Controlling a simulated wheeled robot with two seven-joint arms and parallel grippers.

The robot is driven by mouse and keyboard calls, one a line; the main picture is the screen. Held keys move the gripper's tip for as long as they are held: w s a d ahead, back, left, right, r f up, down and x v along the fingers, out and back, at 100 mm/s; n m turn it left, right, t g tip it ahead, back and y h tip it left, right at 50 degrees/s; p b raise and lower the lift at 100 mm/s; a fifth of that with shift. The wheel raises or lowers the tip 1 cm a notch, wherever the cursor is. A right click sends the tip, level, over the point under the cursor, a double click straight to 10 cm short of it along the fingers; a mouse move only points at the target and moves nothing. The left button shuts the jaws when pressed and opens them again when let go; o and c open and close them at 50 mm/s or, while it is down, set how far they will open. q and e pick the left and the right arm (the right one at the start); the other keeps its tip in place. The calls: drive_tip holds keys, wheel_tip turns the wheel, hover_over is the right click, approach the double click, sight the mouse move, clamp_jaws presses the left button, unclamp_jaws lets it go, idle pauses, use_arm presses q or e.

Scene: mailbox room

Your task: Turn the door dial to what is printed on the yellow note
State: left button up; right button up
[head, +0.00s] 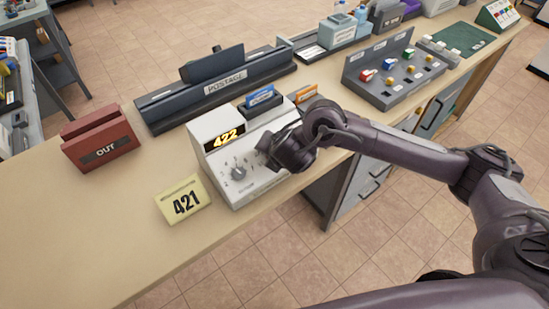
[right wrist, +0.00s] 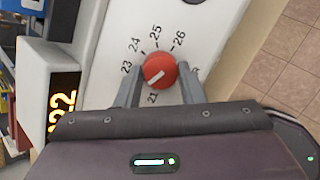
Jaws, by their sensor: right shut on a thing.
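The yellow note (head: 184,198) stands on the counter left of the white dial box (head: 215,130) and reads 421. The box's lit display (head: 226,138) reads 422; its last digits, 22, also show in the right wrist view (right wrist: 63,110). My right gripper (right wrist: 160,82) is shut on the red dial (right wrist: 160,68), one finger on each side. The dial's white mark points down-left, between the printed 23 and 21; a finger hides the number there. In the head view my gripper hides the red dial. My left gripper is not in view.
A grey dial (head: 238,172) sits on the same box front, left of my gripper. A red OUT tray (head: 100,138) and a dark POSTAGE holder (head: 215,88) stand behind. A grey panel with coloured blocks (head: 394,75) stands right. The counter's left front is clear.

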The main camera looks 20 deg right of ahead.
drive_tip(key=n+b, duration=0.1)
drive_tip(key=b, duration=0.1)
drive_tip(key=n+b, duration=0.1)
drive_tip(key=n, duration=0.1)
drive_tip(key=n+t+b, duration=0.1)
drive_tip(key=n+b, duration=0.1)
drive_tip(key=shift+d+f+y+b, duration=0.1)
drive_tip(key=shift+f+y+b, duration=0.25)
drive_tip(key=shift+y, duration=0.05)
drive_tip(key=shift+s+r+n+b, duration=0.1)
drive_tip(key=shift+r+n+b, duration=0.05)
drive_tip(key=shift+n+b, duration=1.2)
drive_tip(key=shift+r, duration=0.1)
drive_tip(key=o, duration=1)
drive_tip(key=p+v, duration=0.3)
drive_tip(key=v, duration=0.4)
drive_tip(key=shift+s+d+r, duration=0.25)
drive_tip(key=shift+s, duration=0.1)
drive_tip(key=shift+y, duration=0.3)
